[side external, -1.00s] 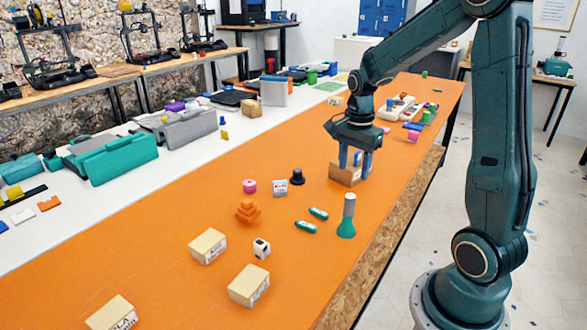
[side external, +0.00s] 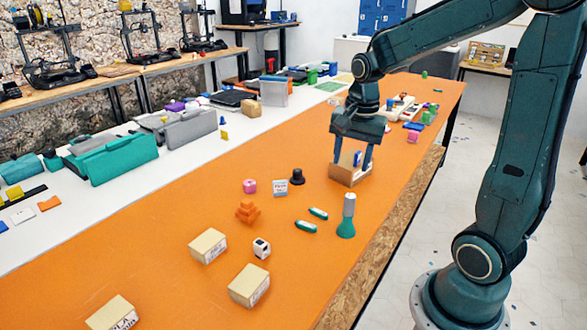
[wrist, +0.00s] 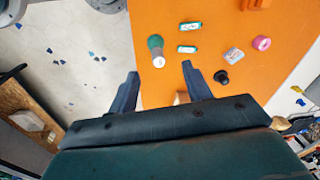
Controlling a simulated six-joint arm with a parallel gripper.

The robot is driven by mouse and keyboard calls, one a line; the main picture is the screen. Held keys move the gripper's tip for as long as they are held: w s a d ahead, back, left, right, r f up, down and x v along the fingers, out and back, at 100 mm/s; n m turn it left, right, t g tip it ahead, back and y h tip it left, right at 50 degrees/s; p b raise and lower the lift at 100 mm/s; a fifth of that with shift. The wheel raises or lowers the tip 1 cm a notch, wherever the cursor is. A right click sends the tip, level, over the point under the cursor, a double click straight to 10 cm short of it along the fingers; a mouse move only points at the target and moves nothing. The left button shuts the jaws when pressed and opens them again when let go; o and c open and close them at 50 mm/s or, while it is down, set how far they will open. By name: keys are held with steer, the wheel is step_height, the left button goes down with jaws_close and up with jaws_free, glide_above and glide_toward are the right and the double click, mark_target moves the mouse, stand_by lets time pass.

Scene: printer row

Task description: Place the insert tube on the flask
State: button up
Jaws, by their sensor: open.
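The flask (side external: 346,229) is a green cone-shaped piece standing upright near the right edge of the orange table. The insert tube (side external: 349,204), grey with a pale top, stands upright on the flask. In the wrist view the flask (wrist: 155,42) and the tube's pale end (wrist: 158,62) lie beyond my fingertips. My gripper (side external: 351,162) points down, open, farther back along the table than the flask, at the cardboard box.
Two green-and-white batteries (side external: 306,227) lie left of the flask. A black knob (side external: 297,177), a pink piece (side external: 250,186), an orange stack (side external: 248,212) and tan boxes (side external: 249,285) stand farther left and forward.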

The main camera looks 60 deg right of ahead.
steer(key=s+a+r+n+t, duration=0.4)
steer(key=s+a+r+n, duration=0.3)
steer(key=s+a+n, duration=0.5)
steer(key=a+n, duration=0.1)
steer(key=n, duration=0.2)
steer(key=shift+w, duration=0.1)
